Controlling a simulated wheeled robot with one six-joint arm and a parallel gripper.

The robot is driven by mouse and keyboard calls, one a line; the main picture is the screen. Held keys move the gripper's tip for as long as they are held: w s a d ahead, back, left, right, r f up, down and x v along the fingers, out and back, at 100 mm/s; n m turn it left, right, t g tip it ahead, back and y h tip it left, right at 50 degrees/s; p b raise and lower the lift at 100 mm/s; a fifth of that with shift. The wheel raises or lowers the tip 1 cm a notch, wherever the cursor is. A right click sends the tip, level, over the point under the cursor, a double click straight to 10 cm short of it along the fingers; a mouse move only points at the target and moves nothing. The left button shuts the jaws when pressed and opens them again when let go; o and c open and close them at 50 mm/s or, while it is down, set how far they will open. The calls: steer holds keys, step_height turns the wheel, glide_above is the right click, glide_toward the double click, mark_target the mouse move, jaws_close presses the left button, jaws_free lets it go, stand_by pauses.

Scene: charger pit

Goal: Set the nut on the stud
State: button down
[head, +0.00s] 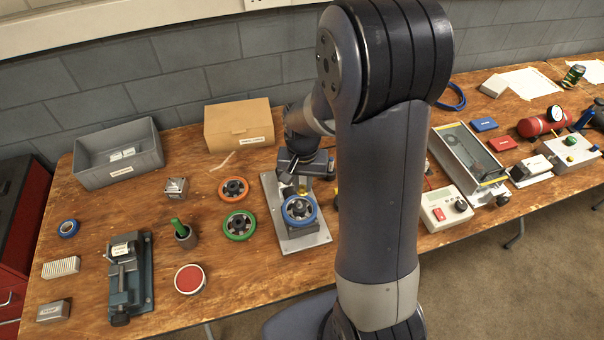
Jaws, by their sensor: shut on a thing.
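My gripper (291,187) is above the grey metal plate (306,241) in the head view, just behind and over the blue-rimmed wheel (287,216). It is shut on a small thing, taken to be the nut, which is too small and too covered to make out. The wheel sits on the fixture on the plate, its dark spokes and pale centre showing. The stud cannot be told apart at the wheel's centre. I cannot tell whether the held piece touches it.
An orange-rimmed wheel (233,178) and a green-rimmed wheel (228,228) lie left of the plate. A control box (440,215) is to the right.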

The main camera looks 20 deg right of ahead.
mark_target(299, 191)
steer(key=shift+w+a+r, duration=0.2)
steer(key=shift+a, duration=0.15)
steer(key=shift+f, duration=0.15)
steer(key=shift+f+b, duration=1.6)
steer(key=shift+f, duration=0.6)
steer(key=shift+f+b, duration=1.1)
steer(key=shift+f, duration=0.25)
steer(key=c, duration=1.2)
jaws_free()
steer(key=shift+c, duration=0.2)
step_height(299, 191, up, 11)
steer(key=shift+f, duration=0.1)
